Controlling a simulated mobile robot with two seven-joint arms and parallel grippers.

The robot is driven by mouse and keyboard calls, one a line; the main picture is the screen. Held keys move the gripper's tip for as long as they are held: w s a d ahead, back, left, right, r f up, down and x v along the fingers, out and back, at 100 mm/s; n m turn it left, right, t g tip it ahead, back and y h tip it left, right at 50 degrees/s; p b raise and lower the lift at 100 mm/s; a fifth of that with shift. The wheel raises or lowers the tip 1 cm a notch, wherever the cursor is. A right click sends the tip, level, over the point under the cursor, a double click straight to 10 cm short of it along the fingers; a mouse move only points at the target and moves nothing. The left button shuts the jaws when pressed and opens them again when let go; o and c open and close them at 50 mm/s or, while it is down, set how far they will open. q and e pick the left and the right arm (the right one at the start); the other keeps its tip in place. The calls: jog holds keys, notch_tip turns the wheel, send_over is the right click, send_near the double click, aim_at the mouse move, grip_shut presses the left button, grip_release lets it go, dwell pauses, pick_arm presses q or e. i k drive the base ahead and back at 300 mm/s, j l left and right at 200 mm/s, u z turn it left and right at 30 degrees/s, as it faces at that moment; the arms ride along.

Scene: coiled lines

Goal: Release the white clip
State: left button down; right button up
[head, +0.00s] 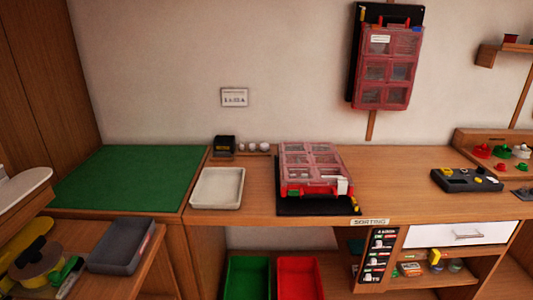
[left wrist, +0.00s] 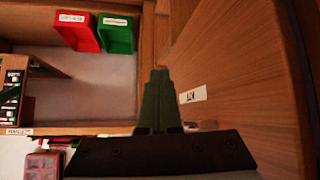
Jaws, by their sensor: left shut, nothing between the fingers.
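A red case (head: 311,189) with a clear compartment lid lies closed on a black mat (head: 290,207) on the bench in the head view. A white clip (head: 342,186) sits at its front right corner, against the front edge. A yellow piece (head: 354,200) is just right of it. My left gripper (left wrist: 159,73) shows only in the left wrist view, with its dark green fingers together and empty. It is apart from the clip, which I cannot make out in that view. Part of a red compartment case (left wrist: 41,165) shows at that view's lower left. My right gripper is not in view.
A white tray (head: 217,188) and small black box (head: 224,145) stand left of the case. A second red case (head: 387,68) hangs on the wall. Green (head: 248,278) and red (head: 299,278) bins sit below. The bench right of the case is clear up to a dark device (head: 467,180).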

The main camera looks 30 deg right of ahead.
aim_at(342, 182)
jog(key=z, duration=1.2)
